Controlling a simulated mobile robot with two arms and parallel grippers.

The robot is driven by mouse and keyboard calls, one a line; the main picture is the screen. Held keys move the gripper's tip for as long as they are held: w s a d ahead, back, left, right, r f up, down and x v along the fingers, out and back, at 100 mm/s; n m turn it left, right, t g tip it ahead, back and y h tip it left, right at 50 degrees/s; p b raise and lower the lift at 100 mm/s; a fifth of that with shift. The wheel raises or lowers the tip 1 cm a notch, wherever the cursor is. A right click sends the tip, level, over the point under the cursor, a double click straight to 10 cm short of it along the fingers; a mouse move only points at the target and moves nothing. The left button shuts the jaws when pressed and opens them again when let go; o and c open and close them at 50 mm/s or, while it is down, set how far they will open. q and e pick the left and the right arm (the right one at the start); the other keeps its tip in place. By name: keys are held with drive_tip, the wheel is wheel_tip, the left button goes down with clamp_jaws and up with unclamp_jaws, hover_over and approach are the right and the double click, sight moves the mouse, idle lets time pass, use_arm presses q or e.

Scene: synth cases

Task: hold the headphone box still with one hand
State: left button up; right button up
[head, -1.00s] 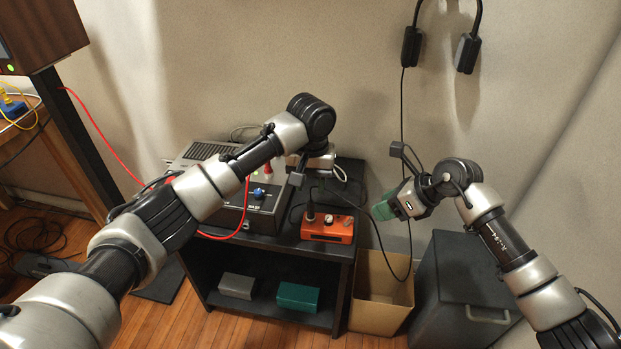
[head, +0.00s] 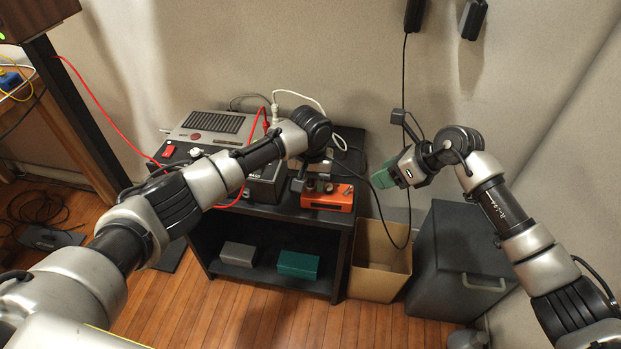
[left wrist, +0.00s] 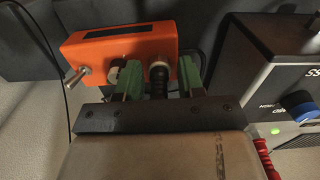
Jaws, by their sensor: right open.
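The headphone box is a small orange box (head: 337,198) on the right front of the black shelf unit's top. It also shows in the left wrist view (left wrist: 88,53), with a metal toggle, a knob and a black plug (left wrist: 158,80) on its face. My left gripper (left wrist: 158,62) has its green fingers apart on either side of the plug, close to the box; a gap shows beside the plug, and contact with the box cannot be told. In the head view my left wrist partly hides these fingers. My right gripper (head: 382,178) is open, right of the box, above a carton.
A black console (head: 262,188) and a grey slotted device (head: 212,125) stand left of the box. The open carton (head: 378,282) and a dark cabinet (head: 465,245) stand at right. Red and white cables cross the top.

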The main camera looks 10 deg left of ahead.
sight(339, 201)
use_arm(q)
clamp_jaws()
use_arm(e)
drive_tip(key=shift+a, duration=0.1)
drive_tip(key=c, duration=0.4)
drive_tip(key=shift+a+n, duration=0.25)
drive_tip(key=shift+n, duration=0.55)
drive_tip(key=shift+c, duration=1.4)
drive_tip(key=n, duration=0.2)
drive_tip(key=a+n+h, duration=0.1)
drive_tip(key=shift+a+n+h, duration=0.2)
drive_tip(key=shift+n+h, duration=0.1)
drive_tip(key=shift+n, duration=0.1)
clamp_jaws()
drive_tip(key=shift+w+a+f+n+h, duration=0.35)
drive_tip(key=shift+f+n+h, duration=0.55)
drive_tip(key=shift+n, duration=2.15)
drive_tip(key=shift+w+a+f+n+h, duration=0.35)
drive_tip(key=shift+n+h, duration=0.95)
drive_tip(key=shift+n, duration=1.7)
drive_tip(key=shift+w+a+f+n+h, duration=0.15)
drive_tip(key=shift+a+f+n+h, duration=0.55)
drive_tip(key=shift+n, duration=2.35)
drive_tip(key=shift+d+f+h, duration=0.25)
drive_tip(key=shift+d+h, duration=0.05)
drive_tip(key=shift+h, duration=0.1)
drive_tip(key=shift+f, duration=1.6)
